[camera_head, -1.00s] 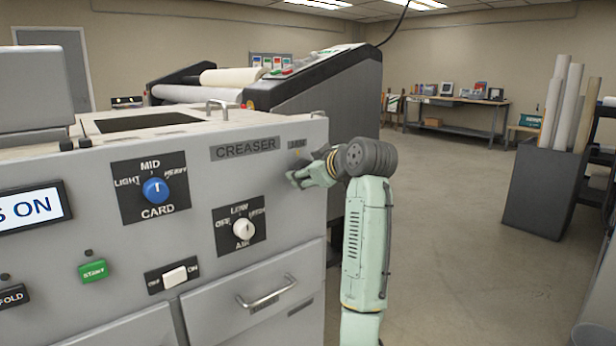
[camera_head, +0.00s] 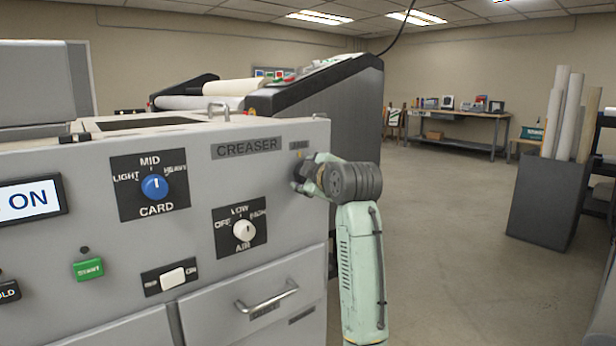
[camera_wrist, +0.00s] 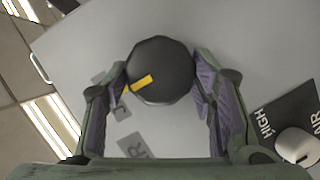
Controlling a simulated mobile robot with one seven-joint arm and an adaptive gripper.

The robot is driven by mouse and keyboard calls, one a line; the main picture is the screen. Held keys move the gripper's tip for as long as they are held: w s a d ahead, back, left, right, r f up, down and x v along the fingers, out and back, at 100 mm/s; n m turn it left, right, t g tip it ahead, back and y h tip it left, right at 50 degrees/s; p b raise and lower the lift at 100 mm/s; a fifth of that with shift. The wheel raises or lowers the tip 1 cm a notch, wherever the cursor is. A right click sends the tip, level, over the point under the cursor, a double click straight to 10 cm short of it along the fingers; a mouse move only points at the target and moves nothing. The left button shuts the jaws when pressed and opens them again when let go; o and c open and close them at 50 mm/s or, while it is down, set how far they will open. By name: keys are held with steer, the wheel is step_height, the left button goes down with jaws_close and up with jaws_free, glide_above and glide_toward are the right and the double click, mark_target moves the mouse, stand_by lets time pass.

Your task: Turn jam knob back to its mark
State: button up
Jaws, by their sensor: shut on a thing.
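The jam knob (camera_wrist: 165,82) is black and many-sided with a yellow pointer stripe (camera_wrist: 141,83). In the wrist view it sits between the two purple-padded fingers of my gripper (camera_wrist: 160,70), which are shut on it. The stripe points to the lower left in that view, toward a small grey label (camera_wrist: 117,107) partly covered by the left finger. In the head view my gripper (camera_head: 304,174) is at the upper right of the grey creaser front (camera_head: 270,215), under a small label (camera_head: 298,146). The knob is mostly hidden there by my fingers.
The blue card knob (camera_head: 154,187), white air knob (camera_head: 243,230), white rocker switch (camera_head: 172,277), green start button (camera_head: 88,268) and drawer handle (camera_head: 267,301) are on the same front. The floor to the right is clear up to a bin of rolls (camera_head: 548,195).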

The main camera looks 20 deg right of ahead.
steer(key=shift+r, duration=0.1)
stand_by(0.3)
steer(key=o, duration=1.1)
steer(key=shift+o, duration=0.2)
steer(key=s+r, duration=0.2)
steer(key=s, duration=0.9)
steer(key=shift+s, duration=0.4)
